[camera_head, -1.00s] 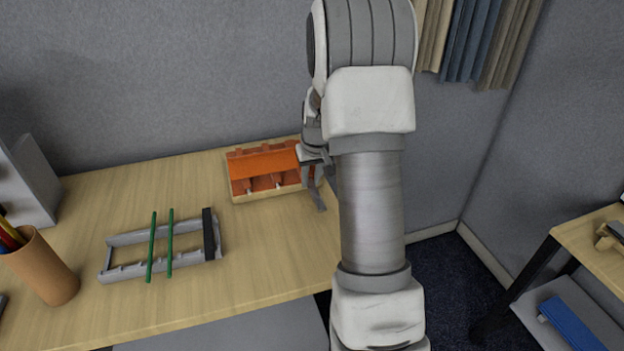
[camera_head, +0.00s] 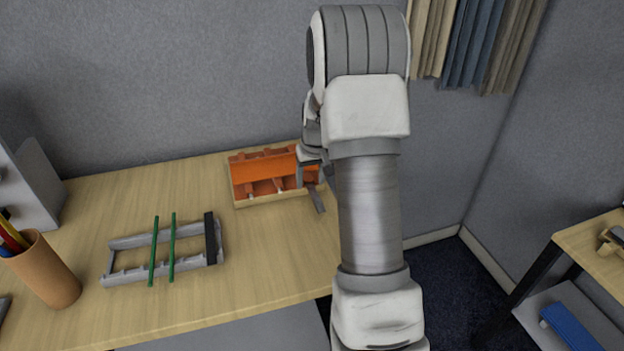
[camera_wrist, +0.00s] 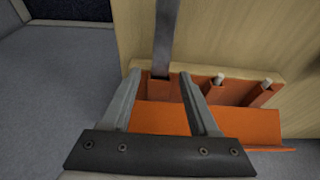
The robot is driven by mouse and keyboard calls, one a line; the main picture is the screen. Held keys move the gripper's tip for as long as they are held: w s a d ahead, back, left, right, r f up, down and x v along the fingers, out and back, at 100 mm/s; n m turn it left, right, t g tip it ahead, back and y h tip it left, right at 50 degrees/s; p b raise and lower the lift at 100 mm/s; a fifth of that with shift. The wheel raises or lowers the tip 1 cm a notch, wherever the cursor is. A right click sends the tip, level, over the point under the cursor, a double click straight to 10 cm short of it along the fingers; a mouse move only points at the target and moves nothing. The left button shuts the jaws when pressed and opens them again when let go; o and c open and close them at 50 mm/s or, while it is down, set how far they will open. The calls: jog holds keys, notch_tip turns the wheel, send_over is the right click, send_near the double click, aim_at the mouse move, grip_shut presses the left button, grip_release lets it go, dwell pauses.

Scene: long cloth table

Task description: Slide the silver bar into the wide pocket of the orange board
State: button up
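The orange board (camera_head: 262,164) stands in a pale wooden tray at the back of the table. It also shows in the wrist view (camera_wrist: 215,120), with its pockets in a row. The silver bar (camera_wrist: 166,35) lies across the tray's edge, with one end in or at the mouth of the pocket at the left of the wrist view; its depth there is unclear. In the head view the bar (camera_head: 318,200) sticks out toward the front. My gripper (camera_wrist: 159,74) is open, its fingers apart on either side of the bar's inner end, with visible gaps.
Short silver pieces (camera_wrist: 218,79) sit in the other pockets. A grey rack (camera_head: 130,274) with two green rods lies on the table's left, near a pencil cup (camera_head: 46,270). The table (camera_head: 270,255) between rack and tray is clear. The wall is close behind.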

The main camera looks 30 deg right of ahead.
jog(key=p+v, duration=0.1)
jog(key=v, duration=1.6)
jog(key=shift+r, duration=0.25)
jog(key=shift+w, duration=0.1)
